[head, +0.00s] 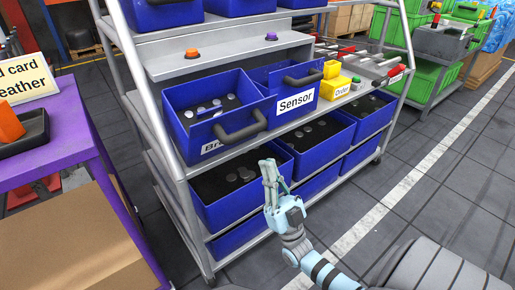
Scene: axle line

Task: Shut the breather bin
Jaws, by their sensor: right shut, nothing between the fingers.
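The breather bin (183,133) is a blue bin on the middle shelf of the grey rack, left of the Sensor bin (262,75). Its label is partly hidden and reads "Br". It stands pulled out and tilted towards me, its top open, with dark contents and pale round pieces visible. A dark bar handle (241,127) is on its front. My right gripper (267,166) is shut and empty, below and to the right of this handle, apart from it, in front of the lower bins. My left gripper is not in view.
Lower blue bins (233,217) stand under the breather bin. A yellow box (336,87) is right of the Sensor bin. A purple table (75,143) with a card and a dark tray (25,138) stands left.

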